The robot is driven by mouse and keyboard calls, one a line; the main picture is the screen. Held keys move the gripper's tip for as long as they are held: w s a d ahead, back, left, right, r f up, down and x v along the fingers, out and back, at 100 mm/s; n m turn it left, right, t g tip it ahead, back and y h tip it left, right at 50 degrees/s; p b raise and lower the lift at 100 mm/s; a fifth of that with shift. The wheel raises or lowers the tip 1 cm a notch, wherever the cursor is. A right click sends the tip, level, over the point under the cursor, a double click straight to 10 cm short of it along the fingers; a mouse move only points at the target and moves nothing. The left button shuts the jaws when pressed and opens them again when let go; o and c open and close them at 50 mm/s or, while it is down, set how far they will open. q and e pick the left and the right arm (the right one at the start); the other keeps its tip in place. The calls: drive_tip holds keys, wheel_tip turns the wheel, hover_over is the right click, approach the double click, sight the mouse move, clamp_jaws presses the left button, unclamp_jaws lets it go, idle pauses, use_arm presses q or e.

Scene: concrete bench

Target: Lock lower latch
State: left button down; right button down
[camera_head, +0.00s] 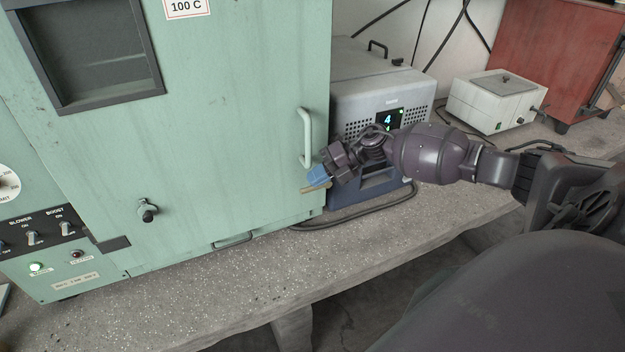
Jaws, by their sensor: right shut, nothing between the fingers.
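The green oven (225,110) stands on the bench with its door shut flush, as far as I can see. A small brass-coloured piece that looks like the lower latch (311,189) sticks out at the door's lower right edge, below the pale vertical handle (304,140). My right gripper (318,177) comes in from the right, with its blue fingertips shut and empty. They are right at the latch, just above it in the picture; I cannot tell whether they touch. The gripper hides part of the latch and the door edge behind it. My left gripper is not in view.
A grey and blue unit (375,95) with a lit display stands close behind my right gripper. A white box (490,101) and a red cabinet (545,45) stand farther right. A dark cable (350,217) lies on the concrete bench (190,290). The bench front is clear.

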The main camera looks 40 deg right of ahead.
drive_tip(key=b+v, duration=0.1)
drive_tip(key=v, duration=0.8)
drive_tip(key=shift+d, duration=0.25)
drive_tip(key=shift+s+r, duration=0.1)
drive_tip(key=s+a+f+m+t, duration=0.4)
drive_tip(key=a+f+m+t, duration=0.4)
drive_tip(key=a+f+m, duration=0.35)
drive_tip(key=s+a+f+m+h, duration=0.4)
drive_tip(key=s+f+m+h, duration=0.1)
drive_tip(key=m, duration=0.4)
drive_tip(key=s+a+f+m+g+h, duration=0.1)
drive_tip(key=s+a+f+m+h, duration=0.3)
drive_tip(key=s+f+m, duration=0.3)
drive_tip(key=s+m+h, duration=0.1)
drive_tip(key=s+m, duration=0.1)
drive_tip(key=m, duration=0.1)
drive_tip(key=shift+s+a+g+h, duration=0.3)
drive_tip(key=shift+s+a+h, duration=0.05)
drive_tip(key=shift+s+h, duration=0.05)
drive_tip(key=shift+f+m, duration=0.1)
drive_tip(key=shift+m, duration=0.15)
